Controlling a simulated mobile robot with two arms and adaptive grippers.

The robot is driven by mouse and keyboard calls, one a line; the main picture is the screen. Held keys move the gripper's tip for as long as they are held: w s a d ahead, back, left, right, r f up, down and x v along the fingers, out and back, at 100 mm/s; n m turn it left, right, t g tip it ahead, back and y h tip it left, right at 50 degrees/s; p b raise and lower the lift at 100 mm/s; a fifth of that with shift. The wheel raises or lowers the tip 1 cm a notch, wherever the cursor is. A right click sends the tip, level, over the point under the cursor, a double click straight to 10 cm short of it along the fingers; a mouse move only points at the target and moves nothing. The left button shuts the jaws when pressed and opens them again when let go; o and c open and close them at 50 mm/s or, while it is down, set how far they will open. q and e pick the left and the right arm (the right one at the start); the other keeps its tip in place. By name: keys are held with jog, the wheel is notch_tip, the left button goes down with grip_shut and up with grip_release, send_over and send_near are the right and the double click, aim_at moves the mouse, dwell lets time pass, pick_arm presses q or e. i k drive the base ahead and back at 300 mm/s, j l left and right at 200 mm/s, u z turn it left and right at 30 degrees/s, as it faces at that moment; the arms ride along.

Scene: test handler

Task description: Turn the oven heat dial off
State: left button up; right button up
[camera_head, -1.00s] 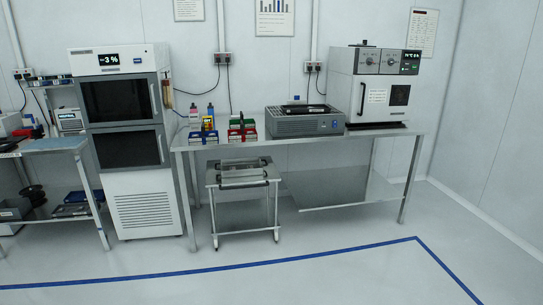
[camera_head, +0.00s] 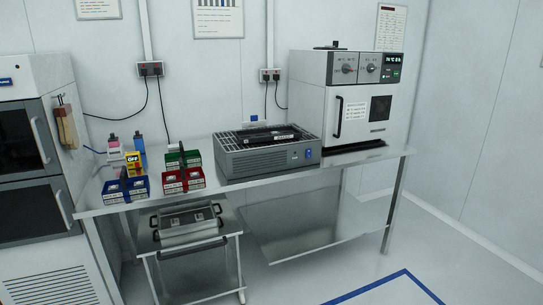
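The white oven (camera_head: 362,113) stands at the right end of the steel bench, its door shut with a dark handle on the left and a small dark window. Its grey top panel carries two round dials, a left dial (camera_head: 348,68) and a right dial (camera_head: 371,68). I cannot tell which is the heat dial, and their markings are too small to read. A small lit display (camera_head: 393,60) sits right of the dials. Neither of my grippers shows in the view.
The steel bench (camera_head: 220,193) holds a grey grated unit (camera_head: 265,153), a blue bin (camera_head: 125,190), a red bin (camera_head: 183,181) and a green bin (camera_head: 183,159). A cart (camera_head: 190,258) stands under its left part. A tall cabinet (camera_head: 35,130) is at left. Floor at right is clear.

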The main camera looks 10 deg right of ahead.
aim_at(346, 69)
jog(key=i+j+z, duration=0.3)
jog(key=i+z, duration=0.2)
jog(key=i, duration=0.15)
jog(key=i+j+z, duration=0.45)
jog(key=i+j, duration=0.1)
